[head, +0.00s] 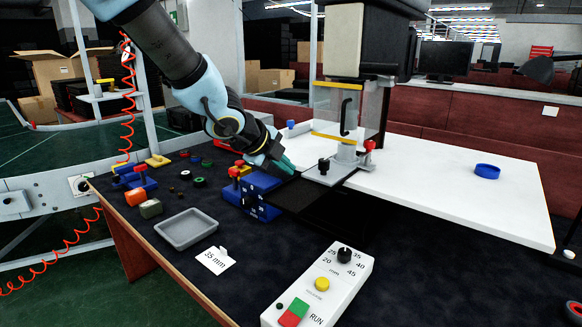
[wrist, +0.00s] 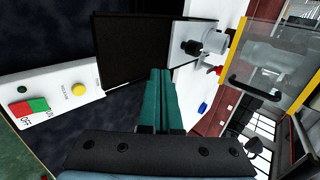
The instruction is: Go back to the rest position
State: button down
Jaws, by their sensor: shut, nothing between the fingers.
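My gripper (head: 283,164) is at the end of the blue and black arm, above the blue block fixture (head: 262,186) and beside the black plate (head: 302,196). In the wrist view my gripper (wrist: 161,73) shows its two green fingers side by side, shut with nothing between them. The black plate (wrist: 125,45) lies beyond the fingertips there. The machine with a clear guard (head: 338,107) stands just right of my gripper in the head view. The guard (wrist: 268,65) is at the upper right in the wrist view.
A control box (head: 318,285) with a dial and buttons lies at the front. A grey tray (head: 186,243), a "35 mm" card (head: 215,260) and several small parts lie at left. A blue ring (head: 487,172) sits on the white board (head: 440,190). The dark mat's right front is mostly clear.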

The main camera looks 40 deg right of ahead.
jog(key=shift+a+r, duration=0.15)
jog(key=shift+a, duration=0.05)
jog(key=w+a+f+n+t+y, duration=0.1)
jog(key=w+a+f+n+y, duration=0.15)
jog(key=a+n, duration=0.4)
jog(key=w+a+f+n+t+y, duration=0.1)
jog(key=w+a+n+y, duration=0.2)
jog(key=a, duration=0.6)
jog(key=w+a+f+n+t+y, duration=0.1)
jog(key=w+a+n, duration=0.35)
jog(key=a, duration=0.35)
jog(key=s+a+f+n+g+y, duration=0.1)
jog(key=s+a+n, duration=0.3)
jog(key=a+n, duration=0.5)
jog(key=s+a+f+n+g+y, duration=0.1)
jog(key=s+a+n+g, duration=0.1)
jog(key=s+a+n, duration=0.3)
jog(key=a+n, duration=0.3)
jog(key=a, duration=0.3)
jog(key=shift+a+f+n+g, duration=0.35)
jog(key=shift+n+g, duration=0.05)
jog(key=shift+s, duration=0.1)
